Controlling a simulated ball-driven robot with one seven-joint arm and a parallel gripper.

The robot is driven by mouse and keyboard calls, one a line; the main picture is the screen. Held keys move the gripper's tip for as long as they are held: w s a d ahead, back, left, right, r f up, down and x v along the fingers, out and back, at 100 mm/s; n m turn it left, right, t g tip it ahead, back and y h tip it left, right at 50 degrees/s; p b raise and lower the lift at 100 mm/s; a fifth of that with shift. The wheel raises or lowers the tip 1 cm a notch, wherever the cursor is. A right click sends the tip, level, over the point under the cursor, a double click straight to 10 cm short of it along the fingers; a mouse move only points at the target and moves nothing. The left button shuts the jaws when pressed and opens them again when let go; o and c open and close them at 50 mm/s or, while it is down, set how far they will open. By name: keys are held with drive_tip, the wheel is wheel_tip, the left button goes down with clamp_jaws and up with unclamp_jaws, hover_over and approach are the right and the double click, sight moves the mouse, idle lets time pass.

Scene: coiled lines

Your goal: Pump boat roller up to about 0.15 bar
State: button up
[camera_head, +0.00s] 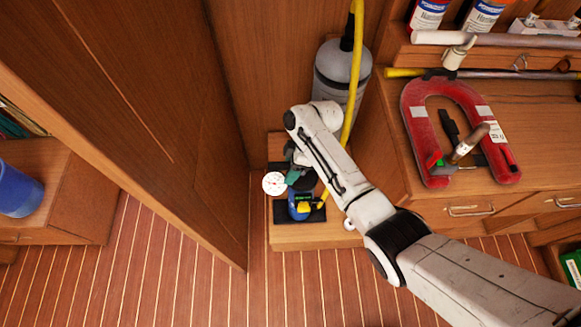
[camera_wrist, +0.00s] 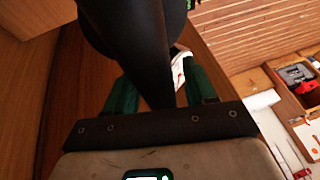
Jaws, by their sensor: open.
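My gripper (camera_head: 292,176) is at a small blue device with yellow parts (camera_head: 299,208) on a low wooden ledge. A round white gauge (camera_head: 273,184) sits just left of my gripper; its reading is too small to tell. A yellow hose (camera_head: 356,70) comes down from above, passes behind my arm and shows again by the blue device. In the wrist view, my green fingers (camera_wrist: 160,92) are apart, with a dark tapered shape (camera_wrist: 135,45) across the space between them. I cannot tell whether they touch it. I cannot make out the boat roller.
A grey cylinder (camera_head: 333,68) with a black top stands behind my arm. A wooden panel (camera_head: 150,90) rises to the left. A red horseshoe-shaped float (camera_head: 416,130) and tools lie on the right-hand counter (camera_head: 545,110). A blue container (camera_head: 16,190) is far left. The plank floor (camera_head: 160,270) is clear.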

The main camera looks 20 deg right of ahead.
drive_tip(key=shift+c, duration=0.4)
clamp_jaws()
